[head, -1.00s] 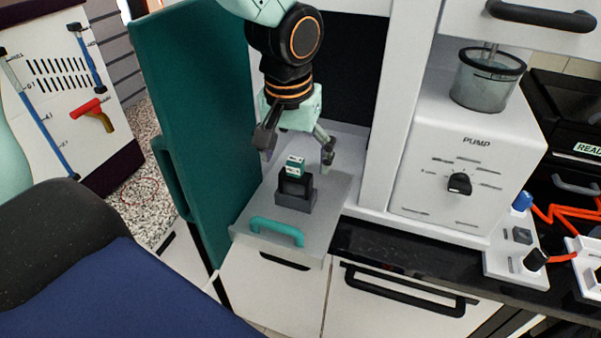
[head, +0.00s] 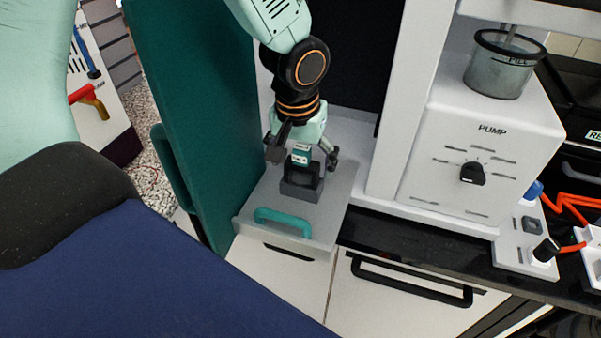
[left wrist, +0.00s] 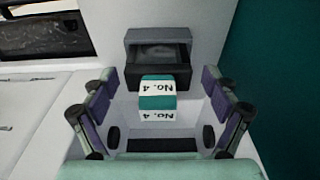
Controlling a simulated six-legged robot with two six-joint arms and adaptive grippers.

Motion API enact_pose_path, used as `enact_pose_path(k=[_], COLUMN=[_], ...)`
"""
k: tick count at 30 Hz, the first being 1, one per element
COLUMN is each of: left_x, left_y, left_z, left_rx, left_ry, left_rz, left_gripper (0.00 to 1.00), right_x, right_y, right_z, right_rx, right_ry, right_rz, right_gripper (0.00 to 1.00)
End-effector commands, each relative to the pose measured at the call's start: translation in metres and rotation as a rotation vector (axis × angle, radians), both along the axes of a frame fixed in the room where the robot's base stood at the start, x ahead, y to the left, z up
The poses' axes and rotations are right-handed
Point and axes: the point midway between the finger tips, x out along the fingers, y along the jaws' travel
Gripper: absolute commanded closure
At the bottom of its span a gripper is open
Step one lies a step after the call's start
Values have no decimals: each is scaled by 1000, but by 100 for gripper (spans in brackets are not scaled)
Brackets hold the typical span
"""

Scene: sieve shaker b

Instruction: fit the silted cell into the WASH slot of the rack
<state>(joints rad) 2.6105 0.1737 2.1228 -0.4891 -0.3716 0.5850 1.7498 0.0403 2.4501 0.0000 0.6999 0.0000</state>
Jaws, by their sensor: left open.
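A small teal and white cell (head: 301,153) labelled "No. 4" is at a dark grey holder (head: 301,190) on the grey pull-out tray (head: 262,193). I cannot tell whether this is the silted cell. My left gripper (head: 302,160) reaches down from above, open, with a finger on each side of the cell. In the left wrist view the cell (left wrist: 157,98) is between the spread fingers, with a gap on both sides. The holder (left wrist: 158,50) shows just beyond it. No WASH label is readable, and my right gripper is out of view.
A teal door panel (head: 185,110) stands open left of the tray, close to my left arm. The white pump unit (head: 480,150) with a clear vessel (head: 503,68) stands to the right. The tray has a teal handle (head: 283,222) at its front.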

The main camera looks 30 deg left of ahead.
Motion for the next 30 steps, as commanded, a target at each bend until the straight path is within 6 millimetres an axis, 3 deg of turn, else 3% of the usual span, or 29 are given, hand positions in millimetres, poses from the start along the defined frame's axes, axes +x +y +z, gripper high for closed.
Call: enact_pose_path(k=[9, 30], left_x=[3, 3], left_y=[2, 2], left_z=[-4, -4], left_rx=[0, -1], left_ry=[-2, -1], left_rz=[-1, -1], left_gripper=[15, 74], right_x=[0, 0], right_y=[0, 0], right_z=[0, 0], right_rx=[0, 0], right_ry=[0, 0], right_rz=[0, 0], right_gripper=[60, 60])
